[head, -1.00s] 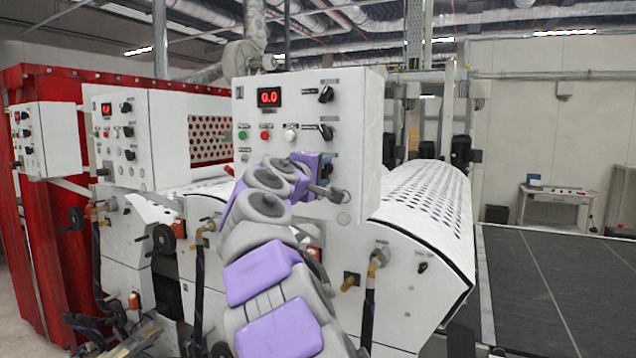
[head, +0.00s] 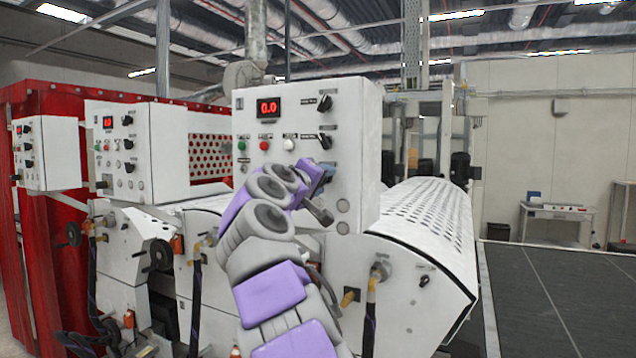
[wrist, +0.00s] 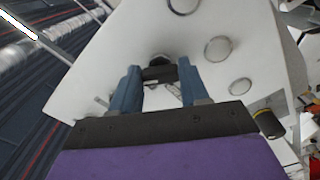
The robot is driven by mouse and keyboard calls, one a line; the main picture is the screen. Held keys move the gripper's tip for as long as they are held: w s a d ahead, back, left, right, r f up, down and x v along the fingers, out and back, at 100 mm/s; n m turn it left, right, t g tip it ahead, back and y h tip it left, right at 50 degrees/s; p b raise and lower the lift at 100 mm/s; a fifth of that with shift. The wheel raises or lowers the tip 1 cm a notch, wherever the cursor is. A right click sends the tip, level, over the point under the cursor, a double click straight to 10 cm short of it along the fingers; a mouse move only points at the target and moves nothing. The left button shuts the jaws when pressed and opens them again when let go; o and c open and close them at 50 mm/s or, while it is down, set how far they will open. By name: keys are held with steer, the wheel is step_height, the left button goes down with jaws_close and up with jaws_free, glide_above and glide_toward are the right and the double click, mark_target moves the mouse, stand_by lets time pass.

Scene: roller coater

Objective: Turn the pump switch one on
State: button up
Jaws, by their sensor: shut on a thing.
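A white control panel (head: 288,95) faces me in the head view, with a red display reading 0.0 (head: 268,107) and green, red and white buttons. Two black rotary switches, an upper one (head: 324,103) and a lower one (head: 325,142), sit uncovered on its right side. My gripper (head: 328,172) is at the panel below them, partly hidden by my wrist. In the wrist view, the blue fingers of my gripper (wrist: 160,78) are shut on a dark switch knob (wrist: 160,70) on the white panel face. The labels are too small to read, and the knob's angle is unclear.
A perforated white roller cover (head: 425,215) lies right of the panel. More control panels (head: 130,150) and a red enclosure (head: 50,255) stand to the left. Hoses and valves run below.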

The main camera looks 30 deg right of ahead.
steer(key=shift+w+d+f, duration=0.1)
steer(key=shift+d+f, duration=0.1)
steer(key=shift+f, duration=0.2)
steer(key=o, duration=1.1)
steer(key=shift+d+r, duration=0.1)
steer(key=shift+r, duration=0.05)
steer(key=shift+c, duration=0.2)
steer(key=shift+r, duration=0.1)
steer(key=v, duration=1.7)
steer(key=shift+a, duration=0.3)
